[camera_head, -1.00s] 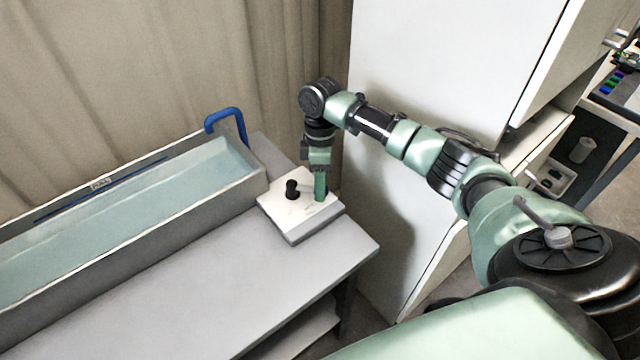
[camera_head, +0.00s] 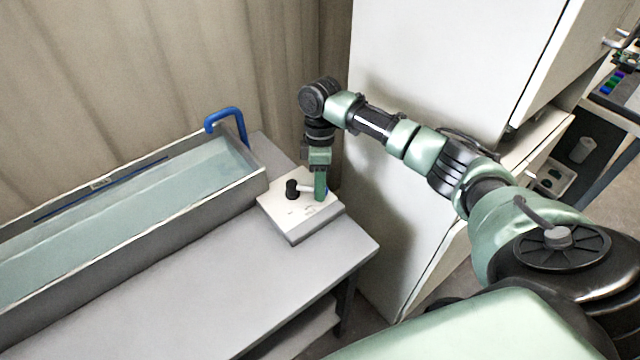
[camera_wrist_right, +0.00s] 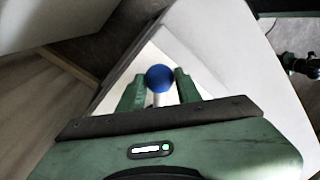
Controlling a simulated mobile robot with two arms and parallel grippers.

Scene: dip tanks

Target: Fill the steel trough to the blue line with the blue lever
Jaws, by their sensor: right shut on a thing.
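The steel trough (camera_head: 215,200) stands on the table at the left, with pale blue-green water (camera_head: 150,198) in it. The blue line (camera_head: 75,202) runs along the inner far wall, a little above the water's far edge. The blue lever's round knob (camera_wrist_right: 160,78) sits between the fingers of my right gripper (camera_wrist_right: 160,90) in the right wrist view. In the head view my right gripper (camera_head: 320,190) is shut on the lever, whose pale shaft runs to a black hub (camera_head: 292,189) on a white box. My left gripper is out of view.
A blue bent spout (camera_head: 228,115) rises at the trough's right end. The white lever box (camera_head: 290,222) stands on the grey table (camera_head: 250,265), near its right end. A white cabinet (camera_head: 430,70) stands to the right. The table front is clear.

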